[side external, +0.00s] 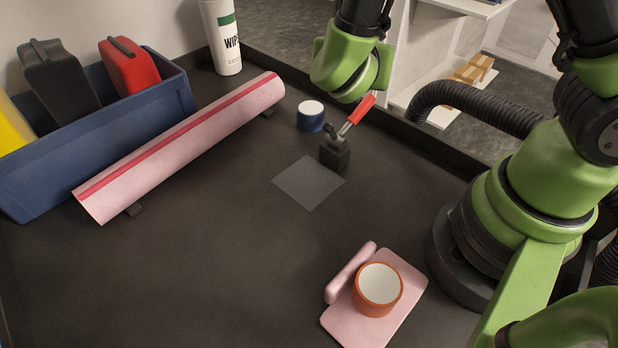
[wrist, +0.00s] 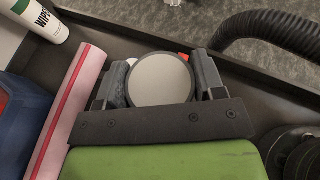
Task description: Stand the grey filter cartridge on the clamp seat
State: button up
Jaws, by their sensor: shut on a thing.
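My gripper (wrist: 160,75) shows in the wrist view with a dark finger on each side of a round thing with a pale grey face, which I take as the grey filter cartridge (wrist: 160,80). It is shut on it. Only the round face shows; the sides and lower end are hidden. In the side view my green wrist is at the top centre, and the fingers and cartridge are hidden there. Below the wrist stands a small black clamp (side external: 334,153) with a red handle. A flat grey square (side external: 308,183), apparently the clamp seat, lies bare in front of it.
A blue white-topped pot (side external: 311,117) stands behind the clamp. A pink roll (side external: 185,145) and a blue bin (side external: 90,150) are at left, a wipes bottle (side external: 222,40) behind. The front-left bench is clear.

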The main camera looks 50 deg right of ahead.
jog(key=w+a+n+t+y, duration=0.1)
jog(key=w+a+n+t, duration=0.1)
jog(key=a, duration=0.1)
jog(key=y, duration=0.1)
send_over(308, 179)
jog(key=s+a, duration=0.1)
jog(key=a, duration=0.1)
notch_tip(308, 179, down, 7)
jog(key=f, duration=0.3)
jog(key=shift+s+a+f+h, duration=0.15)
jog(key=shift+a+f+h, duration=0.15)
jog(key=shift+a+f, duration=0.1)
jog(key=shift+w+d+f+m+g+h, duration=0.15)
jog(key=shift+w+d+f, duration=0.1)
jog(key=shift+d+f, duration=0.3)
jog(key=shift+w+d+f+m+g+h, duration=0.2)
jog(key=shift+d+f, duration=0.25)
jog(key=shift+f, duration=0.15)
jog(key=shift+w+d+f, duration=0.15)
jog(key=shift+d+f, duration=0.05)
jog(key=shift+d, duration=0.1)
jog(key=shift+d+f, duration=0.15)
jog(key=shift+f, duration=1.4)
jog(key=shift+f, duration=0.1)
